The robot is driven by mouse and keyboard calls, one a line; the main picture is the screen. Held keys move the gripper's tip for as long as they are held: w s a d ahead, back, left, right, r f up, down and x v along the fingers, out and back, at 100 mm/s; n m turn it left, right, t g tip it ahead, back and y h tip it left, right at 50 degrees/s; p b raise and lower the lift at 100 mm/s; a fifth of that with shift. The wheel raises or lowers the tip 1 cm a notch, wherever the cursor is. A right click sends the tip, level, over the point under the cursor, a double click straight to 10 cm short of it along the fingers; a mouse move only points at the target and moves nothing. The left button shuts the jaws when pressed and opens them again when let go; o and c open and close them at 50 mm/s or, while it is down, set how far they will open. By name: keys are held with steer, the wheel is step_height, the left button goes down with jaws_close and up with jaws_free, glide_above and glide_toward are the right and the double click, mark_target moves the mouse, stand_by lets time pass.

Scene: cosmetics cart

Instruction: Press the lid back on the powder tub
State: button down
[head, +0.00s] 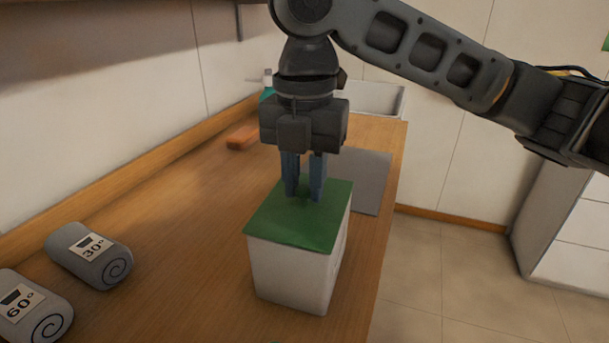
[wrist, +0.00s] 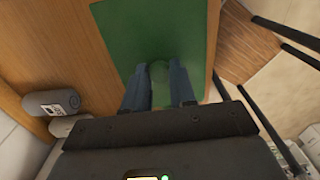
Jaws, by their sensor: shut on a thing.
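The powder tub (head: 290,278) is a white box standing upright near the right edge of the wooden counter. Its green lid (head: 308,228) lies over the top of the tub, roughly lined up with the walls. I cannot tell whether it is fully seated. My gripper (head: 304,197) points straight down over the lid, its blue fingers shut on a small green knob at the lid's middle. In the wrist view the lid (wrist: 140,30) fills the upper middle, and the round knob (wrist: 158,71) shows between the fingertips. The tub's walls are hidden there.
Two grey rolled towels (head: 88,254) marked 30° and 60° lie at the left. An orange block (head: 243,137), a grey mat (head: 366,180) and a white basin (head: 378,97) are farther back. The counter (head: 180,215) between towels and tub is clear.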

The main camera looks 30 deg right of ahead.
stand_by(0.4)
steer(key=shift+c, duration=1.8)
jaws_free()
steer(key=shift+r, duration=0.1)
steer(key=shift+r+p, duration=3.2)
steer(key=shift+r, duration=0.2)
steer(key=shift+c, duration=0.3)
jaws_close()
